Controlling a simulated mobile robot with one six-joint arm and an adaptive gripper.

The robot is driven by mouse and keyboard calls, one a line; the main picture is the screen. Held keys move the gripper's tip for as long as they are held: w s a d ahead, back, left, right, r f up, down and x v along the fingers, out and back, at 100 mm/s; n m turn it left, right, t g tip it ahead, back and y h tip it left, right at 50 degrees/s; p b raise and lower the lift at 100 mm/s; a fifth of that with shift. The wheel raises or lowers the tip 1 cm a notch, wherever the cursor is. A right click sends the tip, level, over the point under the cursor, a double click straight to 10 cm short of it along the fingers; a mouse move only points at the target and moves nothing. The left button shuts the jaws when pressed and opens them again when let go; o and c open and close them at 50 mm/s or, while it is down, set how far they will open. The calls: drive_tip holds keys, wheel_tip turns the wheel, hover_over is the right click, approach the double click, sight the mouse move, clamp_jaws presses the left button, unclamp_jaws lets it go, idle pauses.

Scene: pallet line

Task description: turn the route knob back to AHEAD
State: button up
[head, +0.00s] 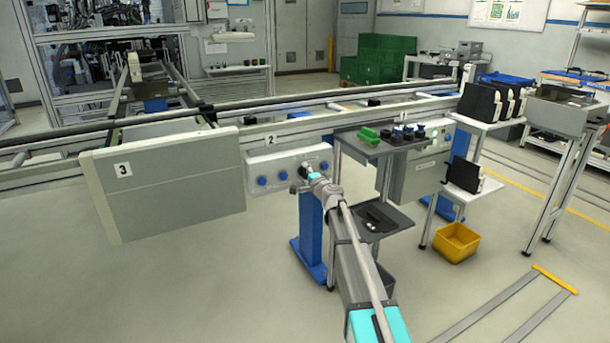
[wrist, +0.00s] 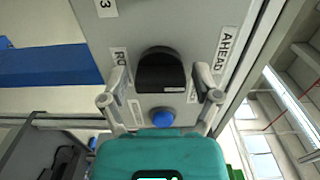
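The route knob is a black rounded knob (wrist: 162,72) on a grey panel in the wrist view. An AHEAD label (wrist: 226,50) is to its right, and a partly hidden label (wrist: 121,66) starting "RO" is to its left. I cannot tell which way the knob points. In the head view the dark knob (head: 306,168) is at the right of the control box (head: 275,162). My gripper (wrist: 161,78) is open, one finger on each side of the knob, with visible gaps. It also shows in front of the box in the head view (head: 306,181).
A blue button (wrist: 162,117) lies just below the knob, between my fingers. More blue buttons (head: 262,181) sit on the box. A shelf stand (head: 385,145) with green and dark parts is close on the right. A large grey panel marked 3 (head: 165,190) juts out at left.

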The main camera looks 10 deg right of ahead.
drive_tip(key=shift+s+d, duration=0.1)
drive_tip(key=shift+s, duration=0.05)
idle(0.3)
drive_tip(key=v, duration=1.1)
drive_tip(key=shift+s, duration=0.35)
drive_tip(key=s+a+f+n+g+y, duration=0.1)
drive_tip(key=s+a+f+n+g, duration=0.45)
drive_tip(key=s, duration=0.25)
drive_tip(key=s+a+f+n+g+y, duration=0.1)
drive_tip(key=s+a+f+n+g, duration=0.35)
drive_tip(key=s+f, duration=0.2)
drive_tip(key=s+d+f+n+g+h, duration=0.1)
drive_tip(key=s+d+f+g+h, duration=0.15)
drive_tip(key=s, duration=0.45)
drive_tip(key=s+d+f+n+g+h, duration=0.2)
drive_tip(key=s+h, duration=0.1)
drive_tip(key=s, duration=0.3)
drive_tip(key=s+d+f+n+g+h, duration=0.1)
drive_tip(key=s+d+f+g+h, duration=0.15)
drive_tip(key=s, duration=0.45)
wheel_tip(320, 180, up, 34)
drive_tip(key=p, duration=3.3)
drive_tip(key=shift+w+a+p, duration=0.2)
drive_tip(key=shift+a+p, duration=0.1)
drive_tip(key=shift+a, duration=0.1)
